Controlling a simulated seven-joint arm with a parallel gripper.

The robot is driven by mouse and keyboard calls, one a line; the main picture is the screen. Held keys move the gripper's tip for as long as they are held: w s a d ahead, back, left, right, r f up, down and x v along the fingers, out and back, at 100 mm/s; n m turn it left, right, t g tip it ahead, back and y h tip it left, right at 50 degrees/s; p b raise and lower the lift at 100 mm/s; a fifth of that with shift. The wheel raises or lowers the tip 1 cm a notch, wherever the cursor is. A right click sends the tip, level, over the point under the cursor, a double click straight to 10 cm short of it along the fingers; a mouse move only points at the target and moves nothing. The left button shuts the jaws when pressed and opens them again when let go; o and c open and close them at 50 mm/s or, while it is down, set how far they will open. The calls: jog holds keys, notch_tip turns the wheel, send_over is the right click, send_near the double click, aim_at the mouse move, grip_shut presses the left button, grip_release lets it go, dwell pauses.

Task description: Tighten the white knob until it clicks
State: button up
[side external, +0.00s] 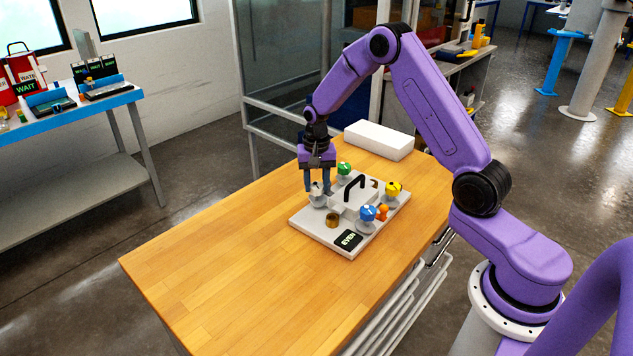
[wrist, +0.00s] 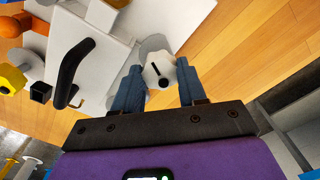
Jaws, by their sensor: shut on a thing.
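The white knob (wrist: 158,68) has a dark pointer line and sits between my gripper's two blue fingers in the wrist view. My gripper (side external: 318,190) is shut on it from above, at the left corner of the grey plate (side external: 315,233) in the side view. The white knob (side external: 316,198) is partly hidden there by the fingers. The plate lies on the wooden table and also carries a green knob (side external: 344,169), a yellow knob (side external: 393,188), a blue knob (side external: 367,213) and a small display (side external: 348,239) reading "EVEN".
A black arched handle (side external: 355,187) stands up on the plate near the white knob. A brass-coloured round part (side external: 333,219) and small orange parts (side external: 382,212) are also on it. A white block (side external: 379,140) lies behind. The table's front left (side external: 220,260) is clear.

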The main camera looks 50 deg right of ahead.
aim_at(317, 185)
dwell(0.3)
jog(key=o, duration=1.1)
jog(key=shift+c, duration=0.2)
jog(key=shift+r, duration=0.1)
notch_tip(317, 185, up, 17)
jog(key=shift+r, duration=0.15)
